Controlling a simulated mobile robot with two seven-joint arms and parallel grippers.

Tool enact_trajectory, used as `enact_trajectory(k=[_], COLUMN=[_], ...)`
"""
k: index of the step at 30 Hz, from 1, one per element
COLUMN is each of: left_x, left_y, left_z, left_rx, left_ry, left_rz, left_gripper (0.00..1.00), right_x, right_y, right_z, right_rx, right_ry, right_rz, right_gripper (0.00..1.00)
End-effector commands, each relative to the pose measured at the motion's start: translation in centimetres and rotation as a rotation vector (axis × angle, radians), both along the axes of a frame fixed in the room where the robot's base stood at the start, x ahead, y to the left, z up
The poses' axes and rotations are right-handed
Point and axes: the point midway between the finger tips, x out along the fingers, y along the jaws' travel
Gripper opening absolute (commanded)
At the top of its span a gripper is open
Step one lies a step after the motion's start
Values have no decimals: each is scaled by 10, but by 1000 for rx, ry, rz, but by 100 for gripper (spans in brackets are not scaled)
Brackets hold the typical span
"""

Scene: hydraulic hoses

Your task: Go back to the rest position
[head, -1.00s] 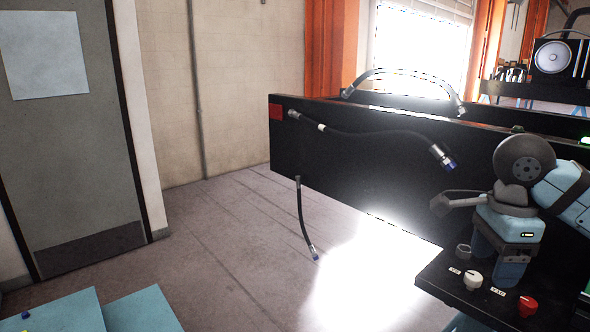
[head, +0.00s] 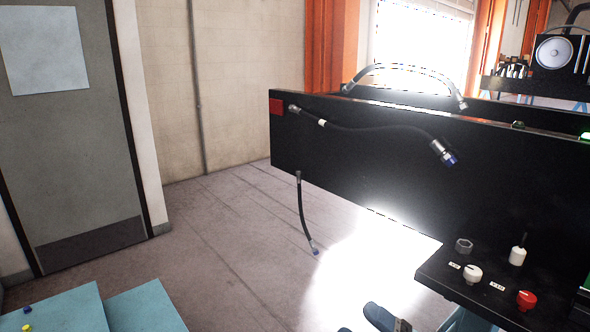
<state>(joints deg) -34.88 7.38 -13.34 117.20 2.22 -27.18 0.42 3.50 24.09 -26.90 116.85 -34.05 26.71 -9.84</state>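Neither of my grippers shows clearly in the head view. A small blue-grey and dark piece at the bottom edge, right of centre, looks like part of my arm; no fingertips can be made out on it. A black hose (head: 375,129) with a blue end hangs along the front of a black panel (head: 340,160). A second, shorter hose (head: 301,212) hangs down below the panel, with a blue tip at its lower end. A third hose (head: 405,70) arches over the panel's top.
A black control shelf (head: 450,283) at lower right carries a white knob (head: 473,274), a red knob (head: 526,299), a taller white part (head: 517,256) and a dark nut-like part (head: 463,246). Light blue surfaces (head: 60,310) lie at lower left. The floor (head: 220,240) between is clear.

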Motion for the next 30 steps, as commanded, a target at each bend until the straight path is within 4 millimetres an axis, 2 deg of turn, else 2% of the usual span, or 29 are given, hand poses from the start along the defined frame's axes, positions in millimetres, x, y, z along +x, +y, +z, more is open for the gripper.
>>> enact_trajectory(k=[1, 5, 6, 9, 12, 15, 19, 20, 21, 30], left_x=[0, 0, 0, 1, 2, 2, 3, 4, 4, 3], left_y=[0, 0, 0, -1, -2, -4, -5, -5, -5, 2], left_z=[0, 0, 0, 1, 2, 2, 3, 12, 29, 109], left_rx=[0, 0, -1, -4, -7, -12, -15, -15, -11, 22], left_ry=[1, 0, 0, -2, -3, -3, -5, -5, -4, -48], left_rz=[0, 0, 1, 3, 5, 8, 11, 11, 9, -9], left_gripper=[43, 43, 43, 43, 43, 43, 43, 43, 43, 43], right_x=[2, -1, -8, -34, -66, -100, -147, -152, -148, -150], right_y=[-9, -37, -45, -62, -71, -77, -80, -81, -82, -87], right_z=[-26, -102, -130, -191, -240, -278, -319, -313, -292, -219], right_rx=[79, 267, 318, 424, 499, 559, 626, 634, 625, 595], right_ry=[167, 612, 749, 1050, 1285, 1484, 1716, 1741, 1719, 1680], right_rz=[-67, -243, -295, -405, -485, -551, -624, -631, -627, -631], right_gripper=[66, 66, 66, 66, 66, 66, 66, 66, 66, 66])
